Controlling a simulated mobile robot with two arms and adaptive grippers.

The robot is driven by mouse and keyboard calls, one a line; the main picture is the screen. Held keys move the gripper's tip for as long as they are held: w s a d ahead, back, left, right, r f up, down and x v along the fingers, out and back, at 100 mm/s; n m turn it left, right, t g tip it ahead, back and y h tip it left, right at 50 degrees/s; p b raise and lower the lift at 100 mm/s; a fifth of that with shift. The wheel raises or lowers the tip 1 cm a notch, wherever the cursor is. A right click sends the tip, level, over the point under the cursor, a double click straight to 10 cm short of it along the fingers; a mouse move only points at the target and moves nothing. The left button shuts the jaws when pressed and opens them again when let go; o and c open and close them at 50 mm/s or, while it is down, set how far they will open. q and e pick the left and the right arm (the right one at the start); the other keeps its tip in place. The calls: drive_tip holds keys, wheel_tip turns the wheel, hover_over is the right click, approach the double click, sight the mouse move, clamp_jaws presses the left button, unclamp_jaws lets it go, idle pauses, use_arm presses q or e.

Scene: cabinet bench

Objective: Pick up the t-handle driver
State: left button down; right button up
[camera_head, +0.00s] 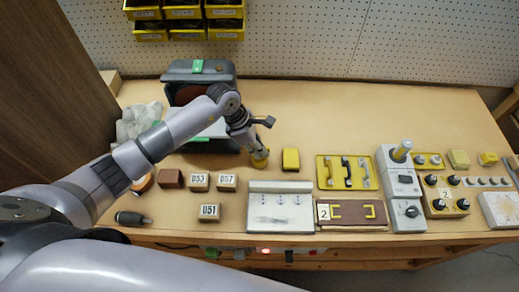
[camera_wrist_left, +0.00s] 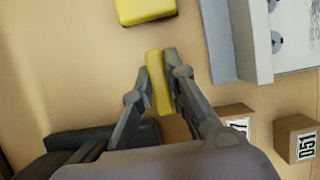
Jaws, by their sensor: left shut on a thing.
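My left gripper (camera_head: 259,152) reaches down over the bench, right of the grey toolbox and behind the numbered blocks. In the left wrist view its two fingers (camera_wrist_left: 161,85) are shut on a narrow yellow bar (camera_wrist_left: 158,82), which looks like the handle of the t-handle driver. In the head view the yellow piece (camera_head: 260,161) shows only as a small part under the fingers. Its shaft is hidden, and I cannot tell whether it touches the bench. My right gripper is out of view.
A yellow block (camera_head: 291,159) lies just right of the gripper. The grey toolbox (camera_head: 200,70) stands open behind the arm. Block 057 (camera_head: 227,182) and a white tray (camera_head: 281,187) are in front. A dark-handled tool (camera_head: 130,218) lies front left. The back centre is clear.

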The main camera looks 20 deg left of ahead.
use_arm(q)
drive_tip(key=shift+r, duration=0.1)
drive_tip(key=shift+w+r, duration=0.1)
drive_tip(key=shift+r, duration=0.35)
wheel_tip(320, 180, up, 19)
drive_tip(key=b, duration=0.4)
drive_tip(key=shift+b, duration=0.3)
drive_tip(key=c, duration=2.1)
unclamp_jaws()
drive_tip(key=shift+c, duration=0.2)
clamp_jaws()
